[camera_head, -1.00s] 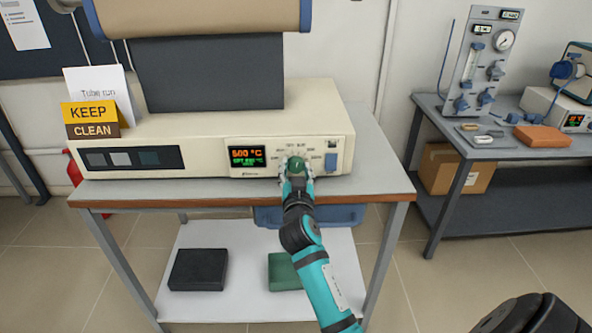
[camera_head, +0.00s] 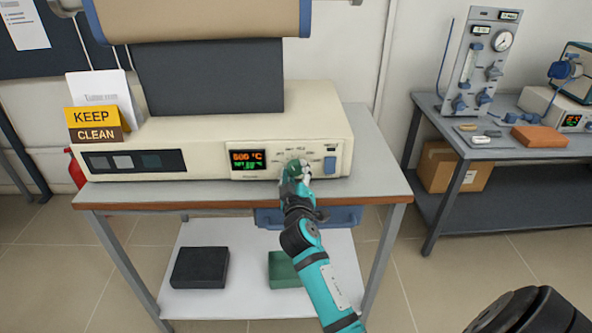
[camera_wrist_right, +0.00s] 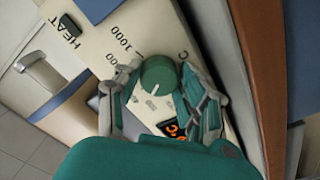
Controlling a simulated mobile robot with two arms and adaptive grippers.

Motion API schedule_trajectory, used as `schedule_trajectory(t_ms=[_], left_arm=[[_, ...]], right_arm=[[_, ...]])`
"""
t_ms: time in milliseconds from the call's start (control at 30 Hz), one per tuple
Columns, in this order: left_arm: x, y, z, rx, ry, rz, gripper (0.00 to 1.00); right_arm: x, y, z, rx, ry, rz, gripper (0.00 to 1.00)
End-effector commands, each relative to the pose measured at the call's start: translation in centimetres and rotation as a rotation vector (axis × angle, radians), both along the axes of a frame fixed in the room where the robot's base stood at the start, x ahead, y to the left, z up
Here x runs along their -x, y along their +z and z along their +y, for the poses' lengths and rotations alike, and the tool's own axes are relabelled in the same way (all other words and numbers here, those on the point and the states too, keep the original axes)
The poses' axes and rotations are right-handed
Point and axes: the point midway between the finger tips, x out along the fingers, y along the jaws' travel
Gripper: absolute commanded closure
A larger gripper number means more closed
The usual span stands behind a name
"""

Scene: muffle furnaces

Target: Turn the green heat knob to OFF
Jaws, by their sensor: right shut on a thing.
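The green heat knob (camera_wrist_right: 158,76) is on the front panel of the cream furnace controller (camera_head: 215,155). In the head view the right gripper (camera_head: 297,172) covers part of the knob and dial. The orange and green display (camera_head: 247,160) sits left of the knob. My left gripper is not in view.
A blue switch (camera_head: 330,165) is on the panel right of the knob. A yellow "KEEP CLEAN" sign (camera_head: 93,123) leans at the left. The bench (camera_head: 385,160) has bare top at the right. A second bench (camera_head: 480,150) holds gauges and an orange block (camera_head: 540,136).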

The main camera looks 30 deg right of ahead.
Motion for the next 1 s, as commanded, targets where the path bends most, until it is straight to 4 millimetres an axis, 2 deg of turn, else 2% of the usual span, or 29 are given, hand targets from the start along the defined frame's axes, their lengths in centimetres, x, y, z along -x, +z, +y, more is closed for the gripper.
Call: schedule_trajectory(t_ms=[600,1000], left_arm=[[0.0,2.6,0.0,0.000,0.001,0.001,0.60],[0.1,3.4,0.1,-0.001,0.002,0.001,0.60]], right_arm=[[0.0,0.4,0.0,0.479,0.001,0.288,0.93],[-0.1,0.3,0.0,0.650,0.001,0.393,0.93]])
